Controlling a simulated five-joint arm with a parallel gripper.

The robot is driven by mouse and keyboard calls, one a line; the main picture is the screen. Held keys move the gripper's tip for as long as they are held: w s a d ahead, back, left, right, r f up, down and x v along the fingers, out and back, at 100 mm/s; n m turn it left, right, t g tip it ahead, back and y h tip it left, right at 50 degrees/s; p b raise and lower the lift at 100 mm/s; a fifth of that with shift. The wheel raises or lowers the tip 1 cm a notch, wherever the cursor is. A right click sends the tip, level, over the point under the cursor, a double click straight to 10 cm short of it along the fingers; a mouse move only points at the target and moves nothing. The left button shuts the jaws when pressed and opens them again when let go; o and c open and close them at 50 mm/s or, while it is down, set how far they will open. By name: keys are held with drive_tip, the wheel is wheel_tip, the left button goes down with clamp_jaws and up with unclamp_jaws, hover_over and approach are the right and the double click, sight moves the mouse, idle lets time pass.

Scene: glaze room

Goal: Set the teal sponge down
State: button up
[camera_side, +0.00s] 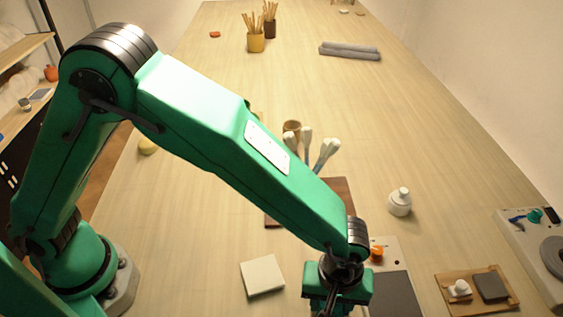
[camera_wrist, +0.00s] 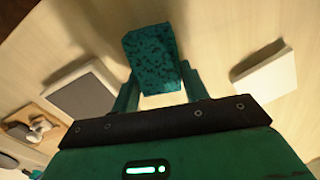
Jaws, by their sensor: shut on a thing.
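The teal sponge (camera_wrist: 152,58) is a dark-speckled block in the wrist view. My gripper (camera_wrist: 157,85) is shut on it, with one finger on each side of it. In the side view my gripper (camera_side: 335,295) is at the bottom edge, cut off by the frame, and the sponge cannot be made out there. Whether the sponge touches the table or hangs above it, I cannot tell.
A white tile (camera_side: 262,276) lies left of my gripper, and a pale tray with a grey pad (camera_side: 392,292) lies right of it. A wooden board (camera_side: 446,288) is farther right. A white lidded jar (camera_side: 400,202) stands behind. Bare table separates tile and tray.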

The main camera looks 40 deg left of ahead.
wheel_tip(320, 180, up, 10)
drive_tip(key=shift+f, duration=0.15)
idle(0.4)
idle(0.4)
drive_tip(key=w+a+n, duration=0.5)
drive_tip(key=w+n, duration=0.2)
drive_tip(key=w, duration=0.3)
drive_tip(key=w+a+r+n, duration=0.1)
drive_tip(key=w+a+n, duration=0.5)
drive_tip(key=w, duration=0.4)
drive_tip(key=w+a+n, duration=0.5)
drive_tip(key=w+n, duration=0.3)
drive_tip(key=w, duration=0.2)
drive_tip(key=shift+w+a+f, duration=1.15)
drive_tip(key=shift+w+a, duration=0.15)
drive_tip(key=shift+a, duration=0.1)
drive_tip(key=shift+w+a+f, duration=1.1)
drive_tip(key=shift+w+a, duration=0.2)
drive_tip(key=shift+a, duration=0.05)
drive_tip(key=shift+w+a+f, duration=1.15)
drive_tip(key=shift+w+a, duration=0.15)
drive_tip(key=shift+a, duration=0.1)
